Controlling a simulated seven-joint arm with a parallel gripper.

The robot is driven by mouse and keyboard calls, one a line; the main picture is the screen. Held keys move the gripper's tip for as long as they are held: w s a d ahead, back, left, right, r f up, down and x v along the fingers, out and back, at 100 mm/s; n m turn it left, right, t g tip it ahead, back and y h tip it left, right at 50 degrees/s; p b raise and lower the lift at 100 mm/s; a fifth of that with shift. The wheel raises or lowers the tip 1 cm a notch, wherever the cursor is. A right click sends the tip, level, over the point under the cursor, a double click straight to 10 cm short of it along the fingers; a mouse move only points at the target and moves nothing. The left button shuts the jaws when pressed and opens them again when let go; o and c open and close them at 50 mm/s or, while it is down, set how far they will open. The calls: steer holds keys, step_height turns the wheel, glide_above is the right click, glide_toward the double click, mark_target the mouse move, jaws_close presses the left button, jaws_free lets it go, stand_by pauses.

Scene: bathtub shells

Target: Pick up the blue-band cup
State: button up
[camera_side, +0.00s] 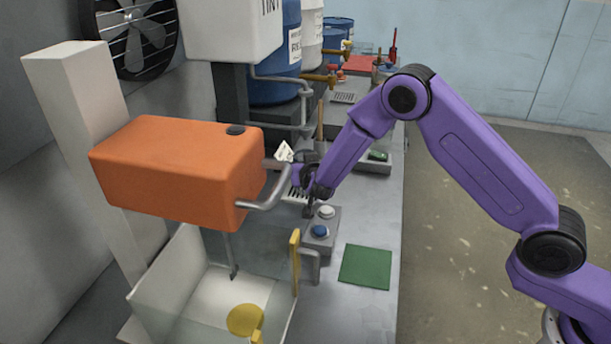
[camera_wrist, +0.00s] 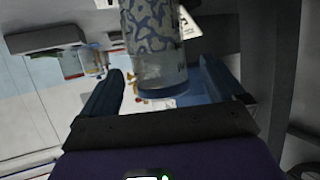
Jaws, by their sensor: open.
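A clear cup-like cylinder with a mottled blue pattern and a blue band at its lower end (camera_wrist: 155,60) shows in the wrist view, and I take it for the blue-band cup. It appears between and beyond the fingers of my gripper (camera_wrist: 161,68), with a visible gap on each side. Its upper end is cut off by the picture edge. My gripper is open. In the side view my gripper (camera_side: 303,176) is above the bench, beside the bent pipe of the orange tank. I cannot make out the cup there.
The orange tank (camera_side: 175,165) and its pipe (camera_side: 268,195) stand close left of my gripper. A grey box with white and blue buttons (camera_side: 320,230) is just below. A clear tub (camera_side: 180,290) holds a yellow piece (camera_side: 245,319). A green mat (camera_side: 366,266) lies clear on the bench.

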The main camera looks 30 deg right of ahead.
steer(key=shift+x, duration=1.5)
steer(key=c, duration=1.2)
steer(key=shift+c, duration=0.7)
steer(key=shift+r, duration=0.15)
